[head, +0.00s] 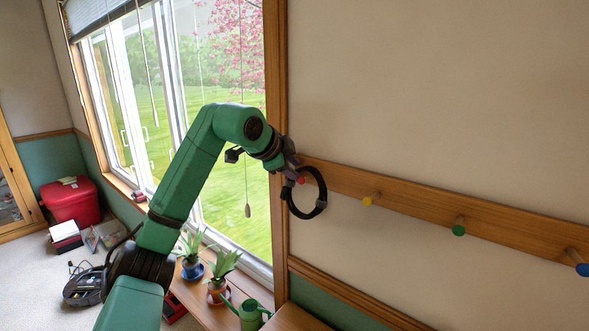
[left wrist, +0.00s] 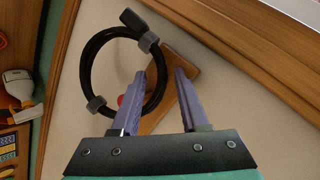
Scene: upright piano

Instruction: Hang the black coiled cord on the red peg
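The black coiled cord (head: 322,189) is a ring with grey bands at the wooden rail's left end. The red peg (head: 301,181) shows within the ring's outline, near its upper left. In the left wrist view the ring (left wrist: 88,72) surrounds the peg's red tip (left wrist: 121,99), partly hidden by a finger. I cannot tell whether the cord rests on the peg. My left gripper (head: 293,171) is at the ring's upper left; its fingers (left wrist: 160,75) are apart, with one side of the ring between them and a gap visible. My right gripper is not in view.
The wooden rail (head: 415,203) runs right with a yellow peg (head: 367,201), a green peg (head: 458,229) and a blue peg (head: 582,269). Potted plants (head: 221,273) and a green watering can (head: 250,313) stand below the window. The wall above the rail is clear.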

